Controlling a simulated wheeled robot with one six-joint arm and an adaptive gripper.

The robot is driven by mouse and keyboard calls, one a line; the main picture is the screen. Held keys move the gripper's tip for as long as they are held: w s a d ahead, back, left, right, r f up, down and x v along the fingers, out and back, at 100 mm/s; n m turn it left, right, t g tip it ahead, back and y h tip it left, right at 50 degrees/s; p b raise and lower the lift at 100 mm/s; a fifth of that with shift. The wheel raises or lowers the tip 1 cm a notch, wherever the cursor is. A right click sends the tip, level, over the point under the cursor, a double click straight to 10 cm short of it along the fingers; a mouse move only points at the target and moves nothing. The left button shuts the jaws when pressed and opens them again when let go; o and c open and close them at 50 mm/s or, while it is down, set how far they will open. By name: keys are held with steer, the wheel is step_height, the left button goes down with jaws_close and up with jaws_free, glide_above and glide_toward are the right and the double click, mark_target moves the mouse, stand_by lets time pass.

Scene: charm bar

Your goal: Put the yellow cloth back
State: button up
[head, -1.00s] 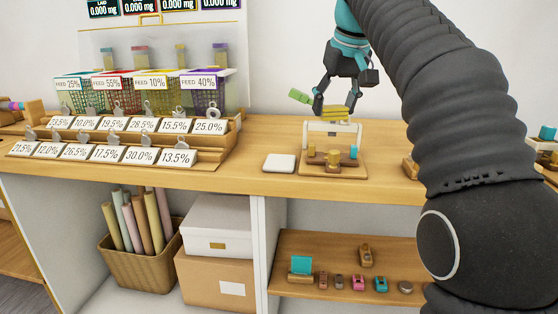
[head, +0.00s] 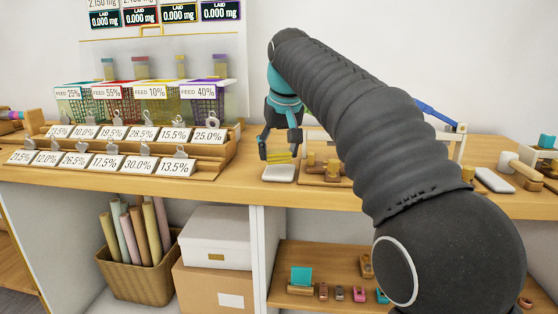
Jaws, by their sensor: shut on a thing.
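I cannot tell whether the cloth touches the pad.
A wooden stand (head: 318,178) with brass knobs is close on the right, partly behind my arm. Tiered racks of percentage cards (head: 173,167) stand on the left. A white slab (head: 494,180) lies further right. A shelf (head: 290,257) below holds small items.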

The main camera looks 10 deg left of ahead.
steer(key=shift+f, duration=1.05)
steer(key=shift+f, duration=0.1)
steer(key=o, duration=1.1)
steer(key=shift+p+v, duration=0.7)
steer(key=shift+v, duration=5.4)
steer(key=shift+w+a, duration=0.1)
